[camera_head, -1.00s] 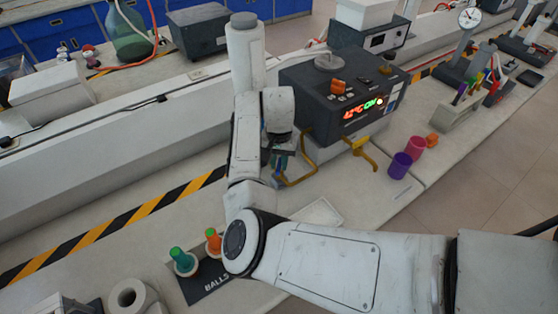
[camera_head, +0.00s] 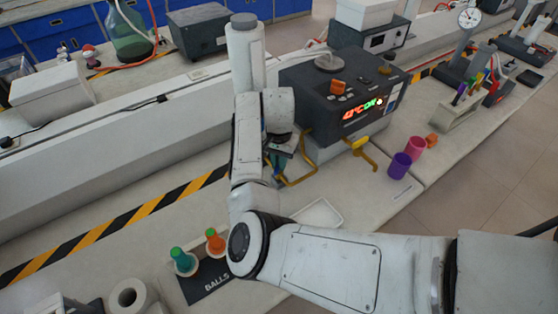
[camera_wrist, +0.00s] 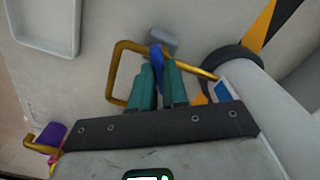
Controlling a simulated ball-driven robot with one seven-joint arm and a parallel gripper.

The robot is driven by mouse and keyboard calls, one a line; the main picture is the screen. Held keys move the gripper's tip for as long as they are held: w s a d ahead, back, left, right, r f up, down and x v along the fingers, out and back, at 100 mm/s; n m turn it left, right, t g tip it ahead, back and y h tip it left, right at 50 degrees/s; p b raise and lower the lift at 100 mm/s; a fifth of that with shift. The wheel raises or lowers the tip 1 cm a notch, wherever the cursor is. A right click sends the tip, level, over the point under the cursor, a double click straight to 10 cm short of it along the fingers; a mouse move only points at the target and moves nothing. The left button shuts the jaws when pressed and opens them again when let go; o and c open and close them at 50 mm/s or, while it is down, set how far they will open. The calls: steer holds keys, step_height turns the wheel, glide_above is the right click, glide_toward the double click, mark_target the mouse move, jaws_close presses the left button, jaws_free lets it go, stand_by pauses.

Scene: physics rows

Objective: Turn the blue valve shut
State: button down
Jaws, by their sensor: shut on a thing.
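The blue valve handle (camera_wrist: 156,57) shows in the wrist view as a blue lever between the teal fingertips of my gripper (camera_wrist: 158,82). The fingers are closed on it, and they hide its lower part. A grey block touches or sits just behind the handle's upper end. A bent brass pipe (camera_wrist: 116,65) runs around the handle's left side and top. In the head view my gripper (camera_head: 277,163) is low beside the grey machine, and my arm hides most of the valve. I cannot tell the valve's exact angle there.
The grey machine (camera_head: 325,100) with a lit display stands right of my gripper. A yellow tap (camera_head: 360,150), purple cup (camera_head: 399,165) and pink cup (camera_head: 415,147) are further right. A white tray (camera_head: 318,214) lies in front. A white cylinder (camera_head: 246,60) stands behind.

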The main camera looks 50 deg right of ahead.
steer(key=m, duration=0.6)
steer(key=shift+m, duration=0.4)
stand_by(0.4)
steer(key=c, duration=1.1)
jaws_free()
steer(key=shift+c, duration=0.2)
step_height(320, 180, up, 11)
steer(key=b, duration=0.1)
steer(key=shift+f, duration=0.1)
